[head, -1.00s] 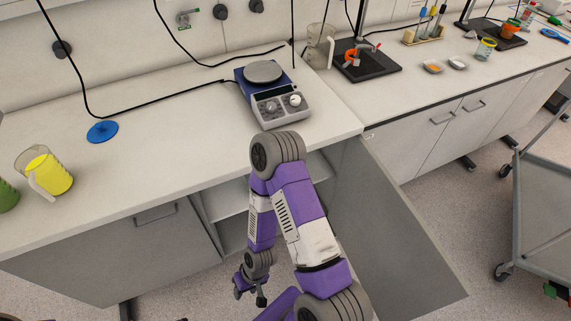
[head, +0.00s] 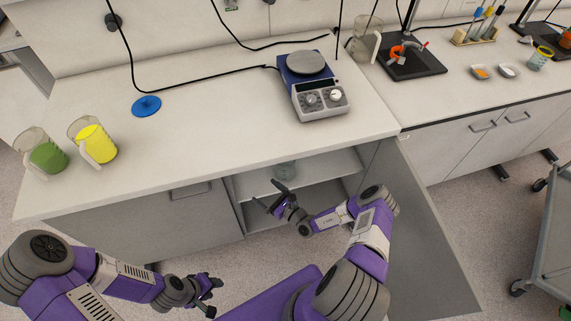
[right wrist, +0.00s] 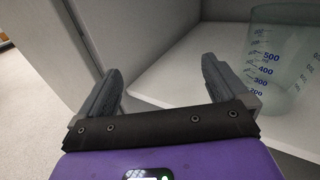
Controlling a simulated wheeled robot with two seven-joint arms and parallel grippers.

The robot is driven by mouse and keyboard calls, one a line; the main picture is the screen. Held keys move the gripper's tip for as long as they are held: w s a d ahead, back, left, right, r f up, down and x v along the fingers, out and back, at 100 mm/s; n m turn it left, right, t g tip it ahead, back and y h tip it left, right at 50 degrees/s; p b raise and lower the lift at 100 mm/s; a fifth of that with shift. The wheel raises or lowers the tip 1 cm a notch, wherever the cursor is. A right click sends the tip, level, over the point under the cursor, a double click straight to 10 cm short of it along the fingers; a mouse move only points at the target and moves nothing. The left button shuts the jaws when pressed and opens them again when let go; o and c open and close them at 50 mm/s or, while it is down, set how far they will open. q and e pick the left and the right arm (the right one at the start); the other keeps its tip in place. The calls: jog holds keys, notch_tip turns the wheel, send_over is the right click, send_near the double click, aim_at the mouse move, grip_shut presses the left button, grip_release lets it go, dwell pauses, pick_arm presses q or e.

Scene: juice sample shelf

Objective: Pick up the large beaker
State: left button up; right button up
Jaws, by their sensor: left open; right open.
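A clear beaker (head: 286,169) with blue graduation marks stands upright on the shelf inside the open cabinet. In the right wrist view the beaker (right wrist: 283,65) is at the right, with marks such as 500 and 400, and is cut by the frame edge. My right gripper (head: 269,196) is open and empty at the cabinet opening, just in front of the shelf. In its wrist view, the jaws (right wrist: 161,72) are to the left of the beaker and apart from it. My left gripper (head: 215,296) is open and empty, low in front of the bench.
The cabinet door (head: 425,235) stands open to the right of my right arm. On the counter are a green-filled jug (head: 48,157), a yellow-filled jug (head: 97,146), a blue lid (head: 146,106), a hotplate (head: 318,105) and an empty jug (head: 366,42). A trolley (head: 548,235) stands right.

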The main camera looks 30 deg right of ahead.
aim_at(289, 172)
jog(key=d+m+h, duration=0.1)
jog(key=d+h, duration=0.1)
jog(key=d, duration=0.1)
jog(key=d+f+m+h, duration=0.1)
jog(key=d+m+h, duration=0.1)
jog(key=d+h, duration=0.1)
jog(key=d+m+t+h, duration=0.1)
jog(key=d+m+h, duration=0.1)
jog(key=d, duration=0.3)
jog(key=shift+s+d+f+h, duration=0.1)
jog(key=shift+d+f+h, duration=0.1)
jog(key=shift+f+h, duration=0.25)
jog(key=shift+w+d+m+h, duration=0.35)
jog(key=shift+w+d+m, duration=0.05)
jog(key=shift+w, duration=0.35)
jog(key=w, duration=0.2)
jog(key=w+b, duration=0.1)
jog(key=w, duration=0.1)
jog(key=w+r+b, duration=0.1)
jog(key=shift+w+d, duration=0.35)
jog(key=shift+w, duration=0.05)
jog(key=c, duration=0.8)
